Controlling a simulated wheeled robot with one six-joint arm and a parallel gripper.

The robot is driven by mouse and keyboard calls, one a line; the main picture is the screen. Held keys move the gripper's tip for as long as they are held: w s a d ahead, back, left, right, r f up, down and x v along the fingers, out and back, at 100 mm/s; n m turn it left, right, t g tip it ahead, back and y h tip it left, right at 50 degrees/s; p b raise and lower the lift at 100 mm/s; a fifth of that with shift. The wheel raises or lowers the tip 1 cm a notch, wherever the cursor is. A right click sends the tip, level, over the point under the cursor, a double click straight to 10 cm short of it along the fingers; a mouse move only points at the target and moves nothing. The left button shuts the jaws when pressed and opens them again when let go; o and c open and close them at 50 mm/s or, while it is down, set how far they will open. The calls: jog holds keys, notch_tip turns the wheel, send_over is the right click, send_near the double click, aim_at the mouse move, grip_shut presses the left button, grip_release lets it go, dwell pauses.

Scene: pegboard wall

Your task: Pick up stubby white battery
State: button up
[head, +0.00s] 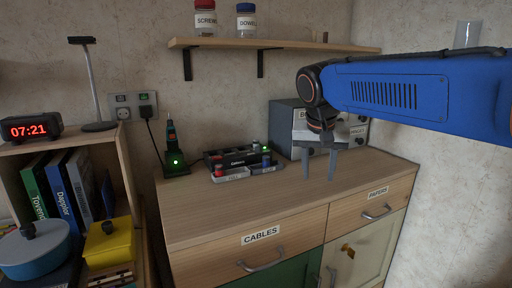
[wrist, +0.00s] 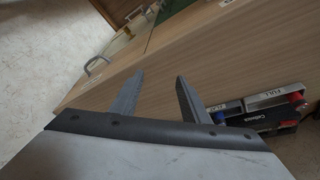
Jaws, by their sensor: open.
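I cannot make out a stubby white battery in either view. A black battery charger (head: 232,157) stands on the dresser top, with a labelled tray (head: 238,174) in front. A red battery (head: 219,171) and a blue one (head: 266,161) show there. In the wrist view the charger (wrist: 264,125) is at the right, beside trays marked FULL (wrist: 265,100) and FLAT. My gripper (head: 318,174) is open and empty, pointing down above the dresser top, to the right of the charger. Its two fingers also show apart in the wrist view (wrist: 160,77).
A grey box (head: 286,122) stands behind my gripper at the back of the dresser (head: 205,210). A black stand with a green light (head: 175,160) is left of the charger. A shelf (head: 270,44) with jars hangs above. The dresser top's front is clear.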

jog(key=w+a+r+m+h, duration=0.1)
jog(key=w+a, duration=0.6)
jog(key=a, duration=0.1)
jog(key=w+a+r+m, duration=0.1)
jog(key=w+a+m, duration=0.1)
jog(key=w+a, duration=0.5)
jog(key=w+a+r+m+h, duration=0.1)
jog(key=w+a+r+m, duration=0.1)
jog(key=w+a, duration=0.5)
jog(key=shift+a+r+t+h, duration=0.1)
jog(key=shift+a+t+h, duration=0.2)
jog(key=shift+a, duration=1.55)
send_near(254, 140)
jog(key=x, duration=0.3)
jog(key=shift+s, duration=0.25)
jog(key=x, duration=0.4)
jog(key=shift+w+d+r, duration=0.2)
jog(key=shift+w+d, duration=0.05)
jog(key=shift+d, duration=0.15)
jog(key=shift+w+d+f, duration=0.2)
jog(key=shift+w+f, duration=0.1)
jog(key=shift+f, duration=0.35)
grip_shut()
